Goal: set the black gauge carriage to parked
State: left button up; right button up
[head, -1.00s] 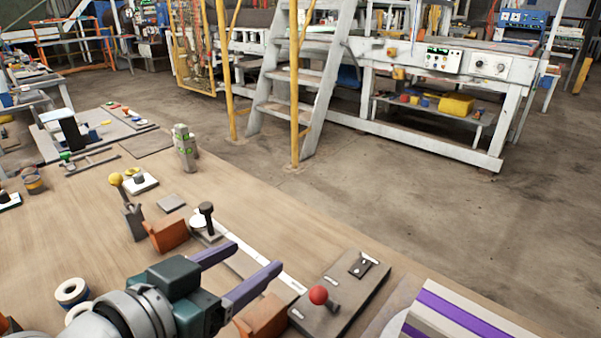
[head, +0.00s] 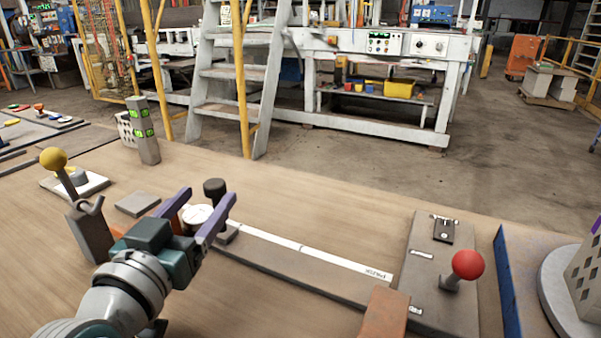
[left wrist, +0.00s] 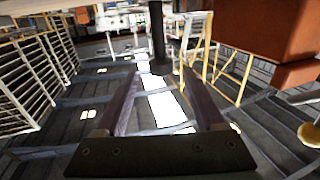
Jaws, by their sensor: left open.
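The black gauge carriage, a black knob on a post (head: 214,187), stands at the left end of a long rail with a white strip (head: 290,243). Small lettering, hard to read, marks the strip's right end. My left gripper (head: 207,196) is open, its two purple fingers pointing at the carriage from the near side. The knob shows at the fingertips, close to the right finger. In the left wrist view the dark post (left wrist: 158,40) appears between the open fingertips (left wrist: 160,72); I cannot tell whether they touch it.
A yellow-ball lever (head: 53,159) stands at left. A blue-edged panel (head: 512,290) stands far right.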

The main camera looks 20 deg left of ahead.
aim_at(209, 192)
pick_arm(q)
jog(key=w+b, duration=0.1)
jog(key=w, duration=0.1)
jog(key=w+a, duration=0.1)
jog(key=w, duration=0.1)
jog(key=shift+f+b, duration=0.1)
jog(key=shift+b, duration=0.25)
pick_arm(e)
notch_tip(209, 192, down, 2)
jog(key=shift+f, duration=0.2)
pick_arm(q)
jog(key=shift+w, duration=0.3)
pick_arm(e)
jog(key=shift+a+f, duration=0.1)
jog(key=shift+a, duration=0.05)
pick_arm(q)
jog(key=shift+c, duration=0.4)
grip_shut()
pick_arm(e)
jog(key=shift+a, duration=0.1)
